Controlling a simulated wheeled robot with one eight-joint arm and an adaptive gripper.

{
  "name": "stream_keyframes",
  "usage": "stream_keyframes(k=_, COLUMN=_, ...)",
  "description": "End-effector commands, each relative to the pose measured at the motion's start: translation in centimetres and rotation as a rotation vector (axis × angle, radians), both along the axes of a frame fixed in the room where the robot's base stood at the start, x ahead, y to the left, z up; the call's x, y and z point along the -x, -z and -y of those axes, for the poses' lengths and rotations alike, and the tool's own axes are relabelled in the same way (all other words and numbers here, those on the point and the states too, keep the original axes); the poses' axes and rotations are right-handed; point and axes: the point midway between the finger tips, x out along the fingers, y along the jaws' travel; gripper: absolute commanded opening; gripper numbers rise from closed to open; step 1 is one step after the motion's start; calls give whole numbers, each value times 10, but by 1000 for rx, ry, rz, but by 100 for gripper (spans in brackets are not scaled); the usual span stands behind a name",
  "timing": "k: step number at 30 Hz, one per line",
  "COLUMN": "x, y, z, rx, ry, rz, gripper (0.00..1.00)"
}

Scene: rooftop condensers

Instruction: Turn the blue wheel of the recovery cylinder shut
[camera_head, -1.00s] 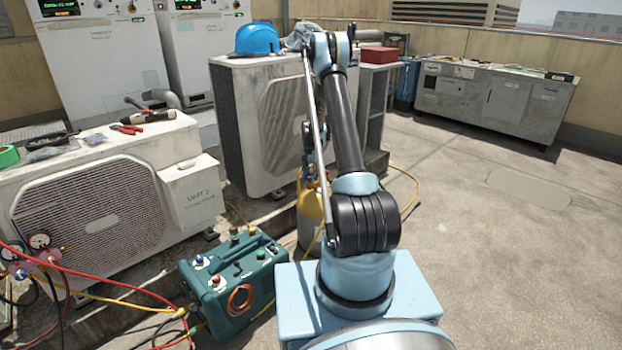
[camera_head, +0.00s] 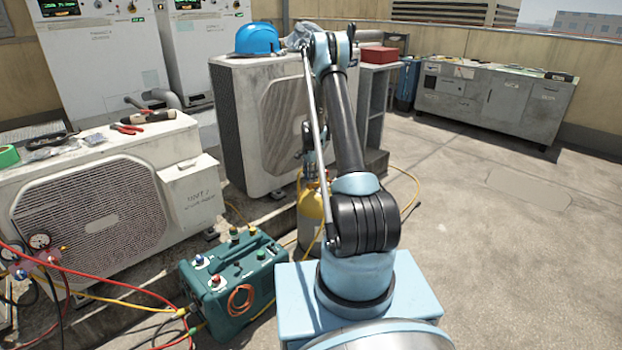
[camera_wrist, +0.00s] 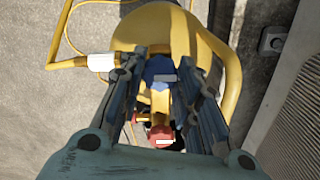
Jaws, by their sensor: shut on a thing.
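The recovery cylinder (camera_head: 310,205), with a yellow top and grey body, stands behind my arm, which partly hides it. In the wrist view its yellow collar (camera_wrist: 206,38) curves around the valve. The blue wheel (camera_wrist: 160,70) lies between the fingertips of my gripper (camera_wrist: 165,60), which is shut on it from both sides. A red wheel (camera_wrist: 162,136) shows nearer the palm, clear of the fingers. In the head view my gripper (camera_head: 311,172) points down at the cylinder's top; the wheel is hidden there.
A teal recovery machine (camera_head: 232,278) stands left of my base. Condenser units (camera_head: 265,120) rise close behind the cylinder. Open floor (camera_head: 500,230) lies to the right.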

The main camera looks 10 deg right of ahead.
Motion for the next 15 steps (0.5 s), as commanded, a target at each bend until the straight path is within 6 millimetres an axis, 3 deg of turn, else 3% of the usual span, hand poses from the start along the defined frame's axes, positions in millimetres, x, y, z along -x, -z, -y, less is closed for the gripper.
stream_keyframes(k=9, x=-1, y=0, z=3, rx=2, ry=3, rz=2, gripper=6)
stream_keyframes(k=10, x=-1, y=0, z=3, rx=2, ry=3, rz=2, gripper=35)
stream_keyframes(k=12, x=-1, y=0, z=2, rx=2, ry=2, rz=2, gripper=51)
stream_keyframes(k=15, x=-1, y=0, z=2, rx=2, ry=2, rz=1, gripper=51)
